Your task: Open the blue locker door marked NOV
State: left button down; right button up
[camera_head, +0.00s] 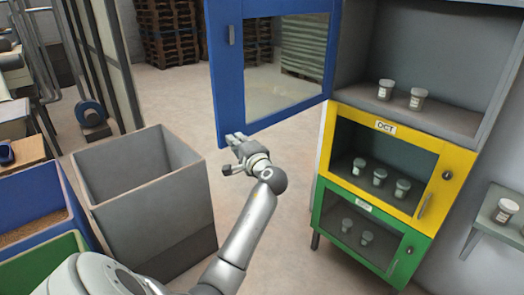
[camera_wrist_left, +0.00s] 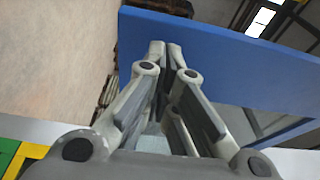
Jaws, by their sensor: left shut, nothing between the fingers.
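The blue locker door (camera_head: 228,85) with a clear pane stands swung wide open to the left of the locker. Its dark handle (camera_head: 231,35) is on the frame's left part. No NOV marking is readable on it. The top compartment (camera_head: 440,65) is exposed, with two white-lidded jars (camera_head: 385,90) on its floor. My left gripper (camera_head: 236,138) is shut and empty at the door's lower left corner. In the left wrist view the closed fingertips (camera_wrist_left: 166,46) overlap the blue door panel (camera_wrist_left: 240,65); whether they touch it I cannot tell. My right gripper is not in view.
Below are a closed yellow door (camera_head: 437,155) marked OCT and a closed green door (camera_head: 395,262), with jars behind both. A grey bin (camera_head: 150,210) and a blue bin (camera_head: 40,200) stand at left. A side shelf (camera_head: 492,225) holds a jar at right.

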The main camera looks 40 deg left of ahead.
aim_at(224, 136)
pick_arm(q)
jog(key=a, duration=0.6)
jog(key=shift+s+a+f, duration=0.1)
jog(key=shift+a, duration=0.1)
jog(key=shift+a+b, duration=0.25)
jog(key=shift+b, duration=0.05)
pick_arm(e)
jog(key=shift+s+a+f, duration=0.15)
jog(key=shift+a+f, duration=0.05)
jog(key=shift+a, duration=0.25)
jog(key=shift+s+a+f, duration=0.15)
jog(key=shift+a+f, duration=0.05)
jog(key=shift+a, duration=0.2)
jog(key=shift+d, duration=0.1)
